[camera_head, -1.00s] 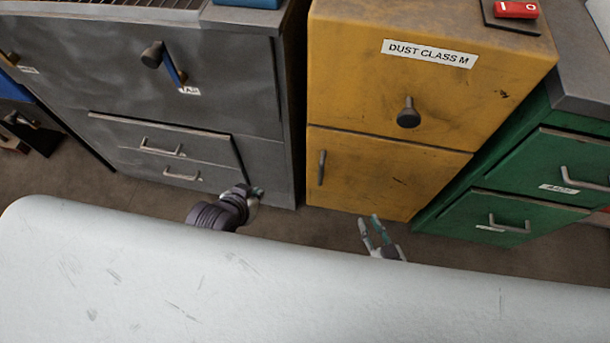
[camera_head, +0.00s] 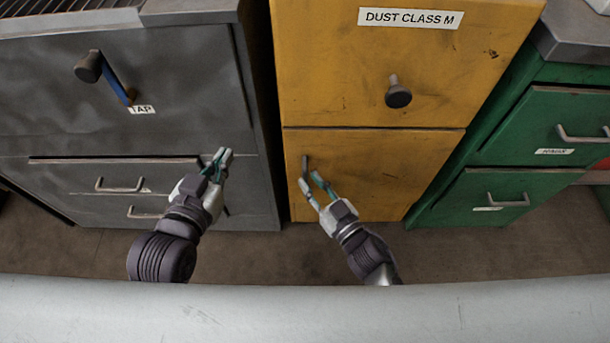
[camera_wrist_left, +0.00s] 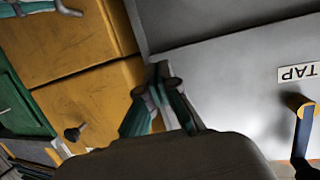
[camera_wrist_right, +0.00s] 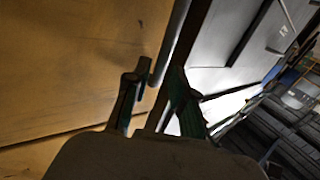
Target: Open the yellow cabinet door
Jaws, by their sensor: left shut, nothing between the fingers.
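The yellow cabinet (camera_head: 410,50) stands in the middle of the head view. Its lower door (camera_head: 390,165) looks closed, with a dark upright bar handle (camera_head: 305,172) near its left edge. My right gripper (camera_head: 313,187) is just in front of that handle, its fingers apart. In the right wrist view the handle (camera_wrist_right: 146,70) shows by the fingertips of my right gripper (camera_wrist_right: 150,85); I cannot tell whether they touch. My left gripper (camera_head: 221,158) is shut and empty in front of the grey cabinet; it also shows shut in the left wrist view (camera_wrist_left: 160,72).
The grey cabinet (camera_head: 190,85) with a tap and drawers is at the left. The green drawer cabinet (camera_head: 540,120) is at the right. The yellow cabinet's upper front has a dark knob (camera_head: 398,95). Bare floor (camera_head: 480,250) lies in front.

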